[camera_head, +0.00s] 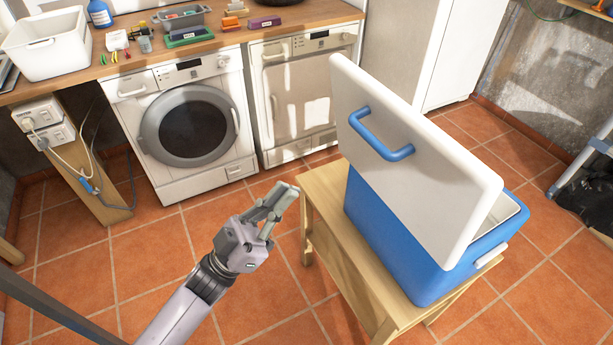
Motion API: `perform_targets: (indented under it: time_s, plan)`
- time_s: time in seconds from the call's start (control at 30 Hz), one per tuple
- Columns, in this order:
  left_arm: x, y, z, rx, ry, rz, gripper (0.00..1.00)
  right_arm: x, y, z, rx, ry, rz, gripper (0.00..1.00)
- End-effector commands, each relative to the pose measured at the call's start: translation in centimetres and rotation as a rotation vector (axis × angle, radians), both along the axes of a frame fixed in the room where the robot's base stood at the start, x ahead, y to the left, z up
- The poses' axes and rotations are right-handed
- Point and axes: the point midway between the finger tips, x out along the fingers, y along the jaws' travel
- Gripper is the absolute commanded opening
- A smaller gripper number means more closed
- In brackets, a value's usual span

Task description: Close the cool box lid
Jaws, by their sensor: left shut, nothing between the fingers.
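The blue cool box (392,235) stands on a low wooden table. Its white lid (440,180) is open, standing up and leaning, with its outer face and a blue handle (380,136) towards my left gripper. Part of the white inside shows behind the lid at the right; the rest is hidden by the lid. My left gripper (282,204) is shut and empty, left of the cool box and apart from it, above the tiled floor near the wooden table's left edge. My right gripper is not in view.
The wooden table (321,199) has a bare strip left of the box. A washing machine (156,88) and a second appliance (281,105) stand under a worktop (228,34) at the back. A tall white cabinet (459,40) stands behind the box. Tiled floor is clear around my left arm.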

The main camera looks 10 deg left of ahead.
Motion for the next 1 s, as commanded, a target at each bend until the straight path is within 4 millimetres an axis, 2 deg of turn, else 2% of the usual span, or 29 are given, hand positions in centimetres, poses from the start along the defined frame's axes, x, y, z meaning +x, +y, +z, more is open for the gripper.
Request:
perform_targets:
  time_s: [0.47, 0.7, 1.0]
  plan:
    - [4.1, -5.5, 7.1, -0.002, -0.001, 0.004, 0.0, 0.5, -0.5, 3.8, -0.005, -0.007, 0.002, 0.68]
    - [5.9, -8.1, 6.4, -0.002, 0.005, 0.005, 0.0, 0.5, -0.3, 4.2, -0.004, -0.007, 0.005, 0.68]
    - [6.3, -8.6, 6.2, 0.001, 0.003, 0.005, 0.0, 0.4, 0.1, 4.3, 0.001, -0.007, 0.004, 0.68]
